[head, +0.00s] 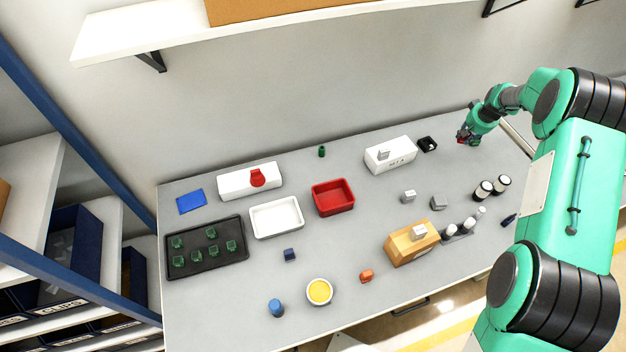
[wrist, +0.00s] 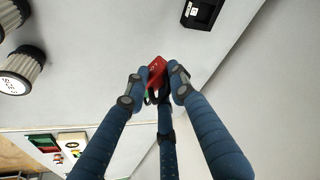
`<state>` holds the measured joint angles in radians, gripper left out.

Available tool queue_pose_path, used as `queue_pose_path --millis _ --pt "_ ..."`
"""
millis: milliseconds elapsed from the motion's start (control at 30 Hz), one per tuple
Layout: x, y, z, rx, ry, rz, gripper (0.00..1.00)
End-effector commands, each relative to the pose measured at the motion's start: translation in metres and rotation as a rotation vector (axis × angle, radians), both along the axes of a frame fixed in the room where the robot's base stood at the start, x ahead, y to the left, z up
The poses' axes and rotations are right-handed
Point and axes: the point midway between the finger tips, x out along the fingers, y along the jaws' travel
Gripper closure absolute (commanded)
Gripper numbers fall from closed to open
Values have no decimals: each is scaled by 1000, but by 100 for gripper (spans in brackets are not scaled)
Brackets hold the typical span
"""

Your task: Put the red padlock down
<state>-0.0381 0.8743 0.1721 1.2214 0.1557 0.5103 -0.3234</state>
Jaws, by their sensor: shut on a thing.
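My gripper (head: 466,137) is at the far right end of the grey table (head: 350,255), near its back edge. In the wrist view, the fingers of my gripper (wrist: 156,84) are closed around the red padlock (wrist: 156,69). The padlock's red body shows beyond the fingertips and its shackle side is partly hidden between them. I cannot tell whether the padlock touches the table top.
Two black-and-white ribbed cylinders (head: 483,190) stand nearer the front. A white box (head: 391,155) is farther left.

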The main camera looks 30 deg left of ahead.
Motion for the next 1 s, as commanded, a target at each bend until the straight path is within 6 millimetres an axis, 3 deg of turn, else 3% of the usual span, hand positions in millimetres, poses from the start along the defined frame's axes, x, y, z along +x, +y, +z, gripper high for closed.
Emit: queue_pose_path --millis 100,467,767,1000 --pt "-13 48 1 0 8 34 100" --pt "-69 186 2 -8 38 135 100" --pt "-133 292 3 -19 60 223 100" --pt "-194 369 3 -30 76 295 100"
